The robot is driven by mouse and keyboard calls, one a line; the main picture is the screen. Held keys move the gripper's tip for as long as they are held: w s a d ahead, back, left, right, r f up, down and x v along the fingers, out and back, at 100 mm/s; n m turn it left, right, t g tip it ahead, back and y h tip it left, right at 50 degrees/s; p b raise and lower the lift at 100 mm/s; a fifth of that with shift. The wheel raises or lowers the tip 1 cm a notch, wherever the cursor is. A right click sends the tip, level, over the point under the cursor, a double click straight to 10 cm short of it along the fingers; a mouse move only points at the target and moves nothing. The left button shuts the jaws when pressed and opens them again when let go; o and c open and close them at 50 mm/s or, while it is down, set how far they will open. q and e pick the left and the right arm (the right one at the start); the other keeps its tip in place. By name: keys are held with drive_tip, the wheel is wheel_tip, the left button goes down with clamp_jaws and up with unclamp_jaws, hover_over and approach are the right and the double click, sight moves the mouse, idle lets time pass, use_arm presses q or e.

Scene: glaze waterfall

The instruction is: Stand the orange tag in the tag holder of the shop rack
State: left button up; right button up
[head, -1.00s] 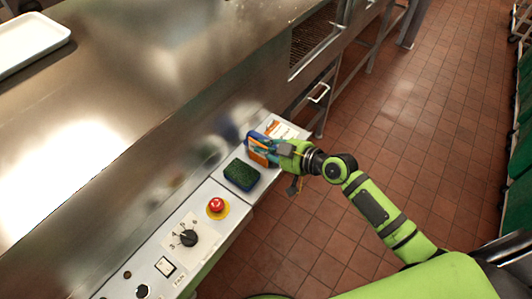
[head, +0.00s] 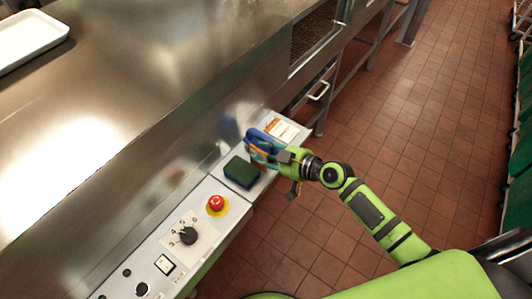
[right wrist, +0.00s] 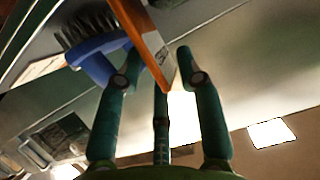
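My right gripper (head: 266,149) is over the far end of the control panel, beside a blue brush (head: 257,136). In the right wrist view, the orange tag (right wrist: 150,45) is a thin slab reaching in between the fingertips of my right gripper (right wrist: 160,75). The fingers look spread around its lower end; whether they press on it I cannot tell. In the head view the fingers mostly hide the tag. The blue brush (right wrist: 98,58) with dark bristles lies close by the left finger. I cannot make out a tag holder. My left gripper is out of view.
A dark green sponge (head: 241,172) lies on the panel (head: 207,190) close to the gripper, followed by a red stop button (head: 216,203) and a black knob (head: 188,236). A card with an orange band (head: 283,130) lies beyond. Wheeled racks with green sides (head: 521,165) stand at the right edge.

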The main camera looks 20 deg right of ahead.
drive_tip(key=shift+r+p, duration=0.25)
drive_tip(key=shift+p, duration=0.05)
drive_tip(key=b+v, duration=0.2)
drive_tip(key=v, duration=1)
drive_tip(key=shift+b, duration=0.35)
